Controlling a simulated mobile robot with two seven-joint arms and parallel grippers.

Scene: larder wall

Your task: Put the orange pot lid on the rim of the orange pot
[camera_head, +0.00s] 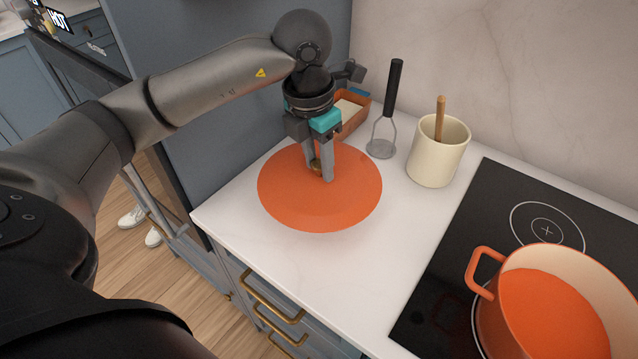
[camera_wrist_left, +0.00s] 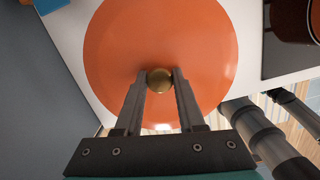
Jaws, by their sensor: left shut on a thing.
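The orange pot lid (camera_head: 320,207) is a round orange disc over the white counter, left of the hob in the head view. My left gripper (camera_head: 321,172) points down and is shut on the lid's brass knob; whether the lid touches the counter is hard to tell. In the left wrist view the brass knob (camera_wrist_left: 160,80) sits between the two fingers, with the lid (camera_wrist_left: 160,40) spread around it. The orange pot (camera_head: 553,310) stands open on the hob at the lower right, with a loop handle towards the lid. My right gripper is not in view.
Behind the lid stand a small orange box (camera_head: 352,115), a masher (camera_head: 388,110) with a black handle, and a cream crock (camera_head: 438,150) with a wooden handle in it. The black hob (camera_head: 450,285) is at the right. White counter between lid and hob is clear.

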